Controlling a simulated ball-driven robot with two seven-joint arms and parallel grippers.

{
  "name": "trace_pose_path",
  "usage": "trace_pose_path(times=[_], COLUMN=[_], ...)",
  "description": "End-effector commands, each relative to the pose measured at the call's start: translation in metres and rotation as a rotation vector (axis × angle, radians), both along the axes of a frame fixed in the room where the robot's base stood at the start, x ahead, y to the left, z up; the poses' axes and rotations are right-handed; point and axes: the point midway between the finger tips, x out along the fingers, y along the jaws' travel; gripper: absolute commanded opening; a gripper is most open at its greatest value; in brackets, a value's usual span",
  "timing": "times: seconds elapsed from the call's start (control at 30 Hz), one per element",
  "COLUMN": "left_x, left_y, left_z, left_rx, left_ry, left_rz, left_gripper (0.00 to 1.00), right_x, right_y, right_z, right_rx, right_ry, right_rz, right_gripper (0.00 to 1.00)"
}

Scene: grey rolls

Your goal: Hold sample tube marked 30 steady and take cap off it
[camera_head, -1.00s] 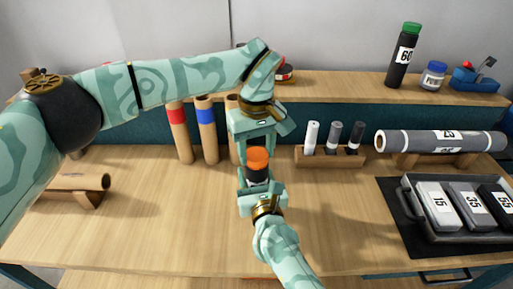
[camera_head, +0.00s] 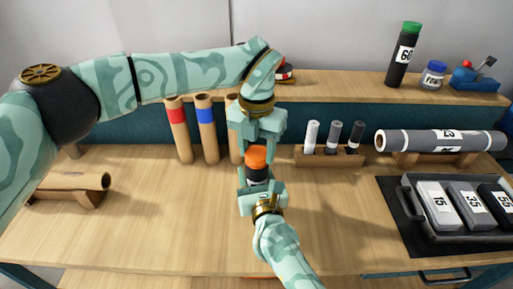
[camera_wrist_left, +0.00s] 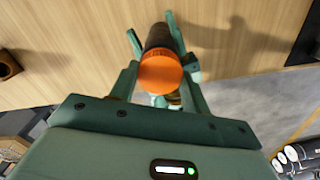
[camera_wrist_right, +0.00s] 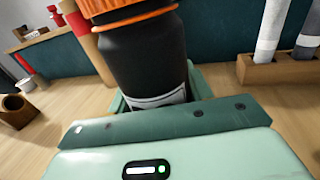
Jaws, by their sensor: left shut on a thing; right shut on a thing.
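The sample tube (camera_head: 257,174) is black with an orange cap (camera_head: 257,157) on top and stands upright above the table. My right gripper (camera_head: 257,186) is shut on the tube's body from the front. In the right wrist view the black tube (camera_wrist_right: 143,60) fills the middle; only the edge of a white label shows, and its number cannot be read. My left gripper (camera_head: 257,148) comes from above and behind and is shut on the cap. In the left wrist view the cap (camera_wrist_left: 160,74) sits between its fingers. The cap appears to be on the tube.
A wooden rack (camera_head: 330,161) with several small tubes stands right of the grippers. Cardboard tubes (camera_head: 206,130) stand behind left. A grey roll (camera_head: 437,141) and a tray (camera_head: 465,243) of marked blocks lie at right. A black tube marked 60 (camera_head: 404,55) stands on the shelf.

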Motion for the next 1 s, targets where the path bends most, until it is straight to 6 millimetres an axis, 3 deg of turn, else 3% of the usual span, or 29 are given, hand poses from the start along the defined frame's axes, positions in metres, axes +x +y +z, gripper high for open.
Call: trace_pose_path(times=[0.3,0.5,1.0], left_x=[0.0019,0.0021,0.0021], left_y=[0.0003,0.0006,0.0006], left_z=[0.0013,0.0015,0.0016], left_rx=[-0.001,-0.001,-0.001], left_ry=[-0.005,-0.004,-0.004], left_rz=[0.988,1.391,1.429], left_gripper=[0.2,0.2,0.2], right_x=[-0.0008,-0.001,-0.0007], right_y=[0.0014,0.0015,0.001], right_z=[-0.0002,-0.0002,-0.0003], right_rx=[-0.003,-0.003,-0.002], right_ry=[-0.001,-0.001,0.0], right_rz=[0.004,0.004,0.002], right_gripper=[0.0,0.0,0.0])
